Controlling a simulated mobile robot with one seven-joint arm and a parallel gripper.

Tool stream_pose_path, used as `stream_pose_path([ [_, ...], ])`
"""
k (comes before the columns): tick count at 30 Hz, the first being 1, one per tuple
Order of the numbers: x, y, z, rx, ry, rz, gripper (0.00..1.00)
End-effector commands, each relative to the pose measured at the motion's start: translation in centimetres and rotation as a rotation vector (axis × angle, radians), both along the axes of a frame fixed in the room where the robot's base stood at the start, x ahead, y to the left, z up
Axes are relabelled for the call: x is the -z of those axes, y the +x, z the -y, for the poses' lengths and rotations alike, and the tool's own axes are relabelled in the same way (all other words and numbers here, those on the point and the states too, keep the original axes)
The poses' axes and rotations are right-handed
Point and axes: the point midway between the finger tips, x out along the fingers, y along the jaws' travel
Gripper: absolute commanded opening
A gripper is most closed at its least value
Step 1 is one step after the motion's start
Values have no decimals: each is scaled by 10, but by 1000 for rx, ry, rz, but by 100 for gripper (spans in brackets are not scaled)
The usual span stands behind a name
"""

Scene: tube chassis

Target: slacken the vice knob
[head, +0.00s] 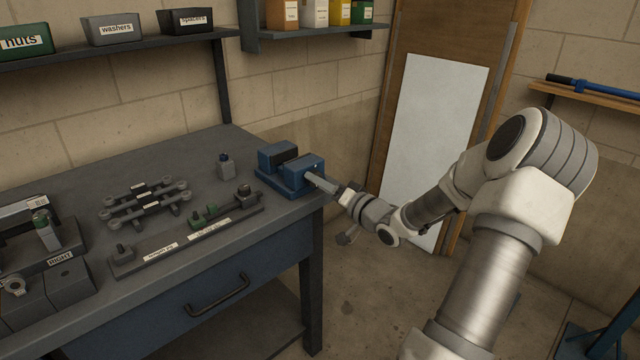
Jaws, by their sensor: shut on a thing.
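A blue vice (286,177) sits at the right end of the grey workbench, near its front corner. It has two blue jaw blocks with a gap between them. My gripper (318,182) reaches in from the right and meets the right face of the vice's front block, where the knob would be. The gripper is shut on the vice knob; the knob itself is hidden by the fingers. My arm stretches from the lower right, clear of the bench edge.
Shelves with bins hang above. The floor right of the bench is clear near my arm.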

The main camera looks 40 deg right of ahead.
Motion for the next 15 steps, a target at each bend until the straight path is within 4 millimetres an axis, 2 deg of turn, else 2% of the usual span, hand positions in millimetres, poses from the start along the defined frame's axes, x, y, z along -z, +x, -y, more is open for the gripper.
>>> stream_pose_path([
  [1, 0, 0, 0, 0, 0, 0, 4],
  [2, 0, 0, 0, 0, 0, 0, 0],
  [15, 0, 0, 0, -2, -95, 6, 0],
])
